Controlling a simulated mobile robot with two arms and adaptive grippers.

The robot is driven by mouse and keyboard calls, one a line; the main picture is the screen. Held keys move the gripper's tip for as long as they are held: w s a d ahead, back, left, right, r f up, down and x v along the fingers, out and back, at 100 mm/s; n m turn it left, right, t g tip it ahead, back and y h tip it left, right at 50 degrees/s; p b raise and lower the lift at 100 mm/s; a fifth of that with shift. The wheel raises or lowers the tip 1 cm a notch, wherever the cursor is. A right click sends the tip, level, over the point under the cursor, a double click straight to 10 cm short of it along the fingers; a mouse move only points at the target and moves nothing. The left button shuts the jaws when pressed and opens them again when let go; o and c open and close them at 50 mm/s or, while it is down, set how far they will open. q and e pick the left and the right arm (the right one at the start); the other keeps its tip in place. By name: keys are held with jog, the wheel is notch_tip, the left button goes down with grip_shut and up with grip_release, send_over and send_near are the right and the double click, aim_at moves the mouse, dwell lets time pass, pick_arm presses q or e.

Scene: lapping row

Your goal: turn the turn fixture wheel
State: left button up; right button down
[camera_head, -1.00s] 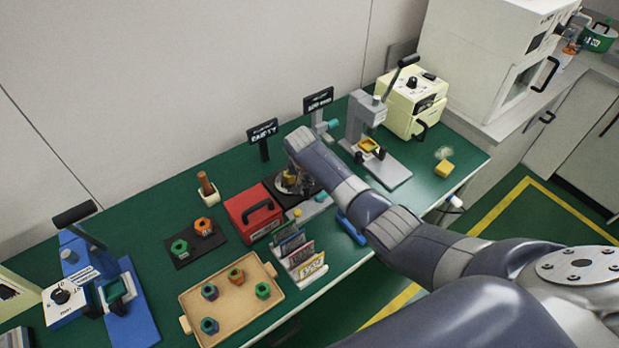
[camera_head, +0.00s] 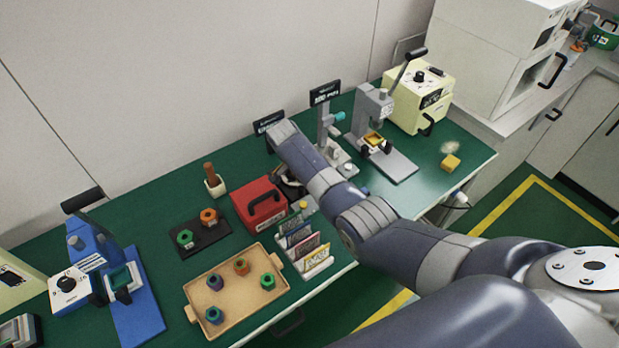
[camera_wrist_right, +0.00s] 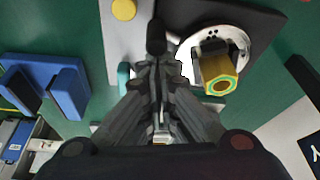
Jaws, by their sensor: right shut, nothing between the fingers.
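The turn fixture shows in the right wrist view as a pale round wheel (camera_wrist_right: 205,42) with small holes, on a dark base (camera_wrist_right: 262,22). A yellow hexagonal part (camera_wrist_right: 218,74) with a green-ringed bore stands on the wheel. My right gripper (camera_wrist_right: 158,66) is shut and empty, just left of the wheel. A black upright knob (camera_wrist_right: 156,36) is right at its fingertips; I cannot tell whether they touch. In the head view the wheel (camera_head: 290,190) is mostly covered by my right arm, and the gripper is hidden. My left gripper is out of view.
A red box (camera_head: 254,208) with a black handle and a card rack (camera_head: 318,262) stand close to the fixture. A grey press (camera_head: 398,165) is to its right. A tan tray (camera_head: 238,300) with several nuts lies at front. A blue block (camera_wrist_right: 68,92) is left in the wrist view.

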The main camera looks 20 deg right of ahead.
jog(key=shift+a+m+g+b, duration=0.4)
jog(key=shift+a+m+b, duration=0.45)
jog(key=shift+m, duration=0.55)
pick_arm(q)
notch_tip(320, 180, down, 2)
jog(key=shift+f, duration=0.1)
pick_arm(e)
jog(key=shift+a+f, duration=0.1)
jog(key=shift+a, duration=0.15)
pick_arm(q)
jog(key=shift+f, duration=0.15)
pick_arm(e)
jog(key=shift+a, duration=0.2)
jog(key=shift+d, duration=0.1)
jog(key=d, duration=0.2)
jog(key=d+p, duration=0.1)
jog(key=shift+d+r, duration=0.25)
jog(key=shift+d, duration=0.15)
jog(key=shift+w+a+r, duration=0.1)
jog(key=shift+a+r, duration=0.2)
jog(key=shift+r, duration=0.3)
jog(key=shift+w+a+r, duration=0.1)
jog(key=shift+a+r, duration=0.2)
jog(key=shift+r, duration=0.25)
pick_arm(q)
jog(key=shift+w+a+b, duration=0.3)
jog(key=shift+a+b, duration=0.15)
jog(key=shift+b, duration=0.15)
pick_arm(e)
jog(key=v, duration=0.7)
